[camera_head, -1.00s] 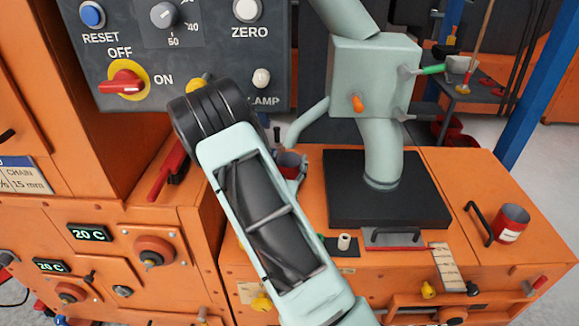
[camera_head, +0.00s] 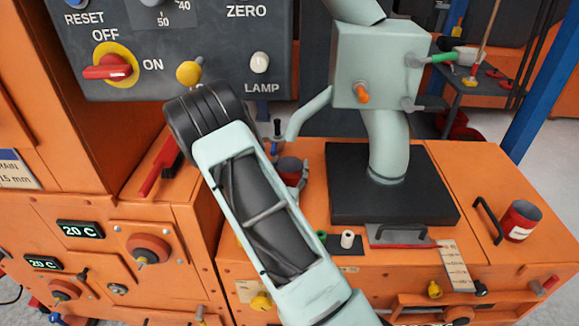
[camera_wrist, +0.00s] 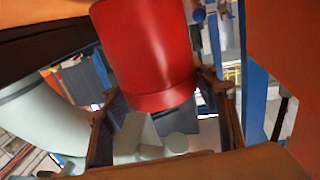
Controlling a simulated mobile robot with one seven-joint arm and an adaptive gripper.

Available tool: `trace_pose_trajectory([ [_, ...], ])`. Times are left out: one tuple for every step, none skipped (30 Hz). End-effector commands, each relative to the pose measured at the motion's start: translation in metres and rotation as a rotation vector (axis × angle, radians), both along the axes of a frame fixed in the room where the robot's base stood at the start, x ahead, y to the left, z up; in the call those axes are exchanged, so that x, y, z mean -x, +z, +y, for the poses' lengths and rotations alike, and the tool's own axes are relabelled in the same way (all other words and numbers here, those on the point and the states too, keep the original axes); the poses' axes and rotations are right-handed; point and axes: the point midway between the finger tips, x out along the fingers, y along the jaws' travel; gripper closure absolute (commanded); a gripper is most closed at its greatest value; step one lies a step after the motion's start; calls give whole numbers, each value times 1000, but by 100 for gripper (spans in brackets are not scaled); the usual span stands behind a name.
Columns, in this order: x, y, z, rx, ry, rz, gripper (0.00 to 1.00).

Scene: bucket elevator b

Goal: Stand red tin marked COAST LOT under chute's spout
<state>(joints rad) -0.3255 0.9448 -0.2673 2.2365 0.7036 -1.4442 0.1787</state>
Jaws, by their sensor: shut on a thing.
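A red tin (camera_wrist: 155,55) fills the upper middle of the wrist view, between the two fingers of my gripper (camera_wrist: 162,112), which is shut on it. No lettering shows on its visible side. In the head view my arm hides part of my gripper, and a bit of the tin (camera_head: 290,166) shows just right of the arm. The chute is a pale green box (camera_head: 378,65) with pipes; its thin side spout (camera_head: 308,113) bends down to the left, ending just above the held tin. I cannot tell whether they line up in depth.
Another red tin (camera_head: 519,221) with a pale label, too small to read, stands on the orange cabinet at right beside a black handle (camera_head: 487,222). A black plate (camera_head: 345,195) lies under the thick pipe. A control panel (camera_head: 200,55) rises at left, with a red lever (camera_head: 160,167) below.

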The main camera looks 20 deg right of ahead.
Motion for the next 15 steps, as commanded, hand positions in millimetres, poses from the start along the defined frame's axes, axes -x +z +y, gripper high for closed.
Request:
trace_pose_trajectory([
  [0,-3,0,0,0,0,83],
  [0,-3,0,0,0,0,83],
  [0,-4,0,0,0,0,83],
  [0,-5,0,1,0,-1,83],
  [0,-4,0,1,0,-1,83],
  [0,-3,0,1,0,-1,83],
  [0,-3,0,0,0,0,45],
  [0,-3,0,0,0,0,42],
  [0,-3,0,0,0,0,38],
  [0,-3,0,0,0,0,34],
  [0,-3,0,0,0,0,31],
  [0,-3,0,0,0,0,29],
  [0,-3,0,0,0,0,29],
  [0,-3,0,0,0,0,29],
  [0,-3,0,0,0,0,29],
])
